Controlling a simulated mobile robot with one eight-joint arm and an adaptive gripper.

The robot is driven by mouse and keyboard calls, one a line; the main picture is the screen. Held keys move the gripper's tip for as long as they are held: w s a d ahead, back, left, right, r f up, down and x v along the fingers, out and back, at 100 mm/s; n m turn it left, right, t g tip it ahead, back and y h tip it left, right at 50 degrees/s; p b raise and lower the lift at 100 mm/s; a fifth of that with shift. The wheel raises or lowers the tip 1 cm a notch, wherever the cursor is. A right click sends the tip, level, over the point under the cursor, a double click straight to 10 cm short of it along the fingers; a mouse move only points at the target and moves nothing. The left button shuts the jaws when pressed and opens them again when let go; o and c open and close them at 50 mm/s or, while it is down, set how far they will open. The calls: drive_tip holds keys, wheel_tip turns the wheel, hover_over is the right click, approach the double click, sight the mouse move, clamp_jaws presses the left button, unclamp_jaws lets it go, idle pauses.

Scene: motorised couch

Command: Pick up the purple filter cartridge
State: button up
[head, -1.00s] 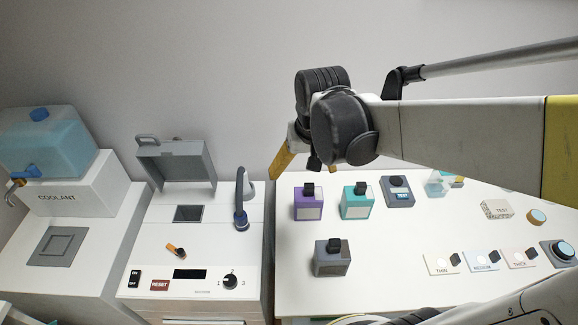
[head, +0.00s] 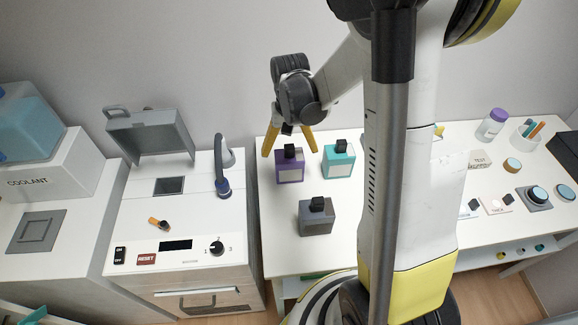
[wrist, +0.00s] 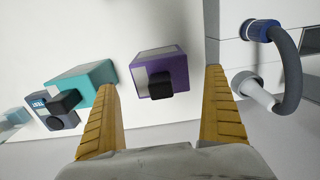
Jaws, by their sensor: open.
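The purple filter cartridge (head: 289,168) is a box with a black knob on top and a pale label on its front. It stands upright at the back left of the white table (head: 285,235). My gripper (head: 289,150) is open, its two yellow fingers pointing down just above and around the cartridge in the head view. In the wrist view the cartridge (wrist: 160,76) shows between and beyond the fingertips, its black knob toward me. I cannot tell whether either finger touches it. The gripper holds nothing.
A teal cartridge (head: 340,161) stands close to the right of the purple one, near one finger in the wrist view (wrist: 82,84). A grey cartridge (head: 317,217) stands in front. A machine with a curved hose (head: 222,170) stands to the left.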

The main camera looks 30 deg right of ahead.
sight(289, 159)
wheel_tip(289, 159, down, 5)
drive_tip(key=shift+w+r+b, duration=0.1)
drive_tip(key=shift+b, duration=0.95)
drive_tip(key=shift+r, duration=0.1)
drive_tip(key=c, duration=1.5)
